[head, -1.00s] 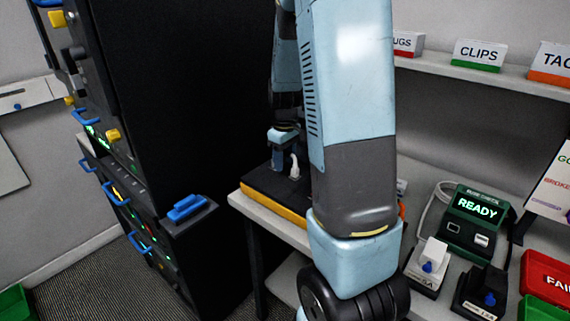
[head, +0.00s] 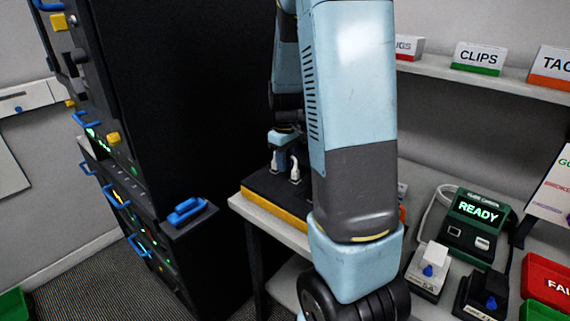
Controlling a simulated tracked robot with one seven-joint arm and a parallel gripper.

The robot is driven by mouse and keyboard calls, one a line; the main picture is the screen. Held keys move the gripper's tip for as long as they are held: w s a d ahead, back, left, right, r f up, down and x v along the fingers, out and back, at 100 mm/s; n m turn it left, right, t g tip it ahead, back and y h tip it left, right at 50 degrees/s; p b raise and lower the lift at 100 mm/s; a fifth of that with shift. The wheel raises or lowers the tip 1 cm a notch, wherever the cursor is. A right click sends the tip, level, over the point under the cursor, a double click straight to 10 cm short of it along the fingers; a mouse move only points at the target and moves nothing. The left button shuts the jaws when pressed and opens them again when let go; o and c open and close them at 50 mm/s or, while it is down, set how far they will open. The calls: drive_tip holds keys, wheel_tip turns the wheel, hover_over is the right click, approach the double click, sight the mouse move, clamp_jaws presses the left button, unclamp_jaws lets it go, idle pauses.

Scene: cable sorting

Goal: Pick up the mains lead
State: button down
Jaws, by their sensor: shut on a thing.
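My gripper (head: 281,147) points down over a dark pad with a yellow front edge (head: 275,209), on the far part of the bench and partly behind my own arm. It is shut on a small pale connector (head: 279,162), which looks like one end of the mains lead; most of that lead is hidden. A second white connector (head: 295,168) stands upright just right of the gripper, apart from it. The view is too small to tell whether the held end touches the pad.
A tall dark cabinet (head: 200,100) with blue handles stands close left. On the right are a green tester reading READY (head: 478,210), two small blocks with blue knobs (head: 428,268) (head: 488,292), a red tray (head: 548,275) and a shelf with label boxes (head: 478,56).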

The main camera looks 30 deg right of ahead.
wheel_tip(320, 180, up, 3)
drive_tip(key=shift+f, duration=0.2)
drive_tip(key=s+a+r, duration=0.2)
drive_tip(key=s+r, duration=0.4)
drive_tip(key=s+a+r, duration=0.2)
drive_tip(key=s+r, duration=0.5)
drive_tip(key=shift+s+a, duration=0.15)
drive_tip(key=shift+a, duration=0.1)
idle(0.4)
drive_tip(key=shift+s, duration=0.1)
idle(0.3)
